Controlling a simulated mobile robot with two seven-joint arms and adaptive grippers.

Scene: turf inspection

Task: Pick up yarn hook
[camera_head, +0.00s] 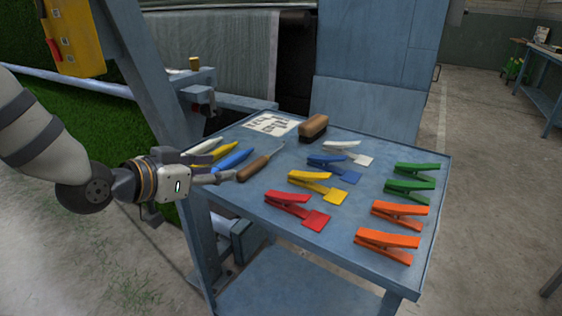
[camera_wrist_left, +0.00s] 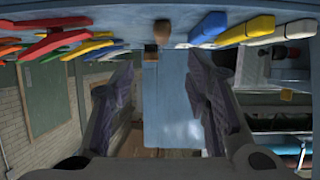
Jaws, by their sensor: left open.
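The yarn hook (camera_head: 254,168), with a brown wooden handle and a thin metal tip, lies on the blue cart top (camera_head: 262,207), near its left edge. A round brown end, apparently its handle, shows top centre in the left wrist view (camera_wrist_left: 162,32). My left gripper (camera_head: 222,168) comes in from the left at the cart's edge, just beside the handle end. Its fingers are apart in the left wrist view (camera_wrist_left: 162,78), with nothing seen between them. Whether a finger touches the handle cannot be told. My right gripper is out of view.
Blue (camera_head: 232,159), yellow (camera_head: 214,152) and white (camera_head: 206,145) marker-like sticks lie close behind the hook. Several coloured clips, including a red one (camera_head: 298,209), fill the cart's right side. A brush (camera_head: 313,127) and a printed sheet (camera_head: 270,124) are at the back.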

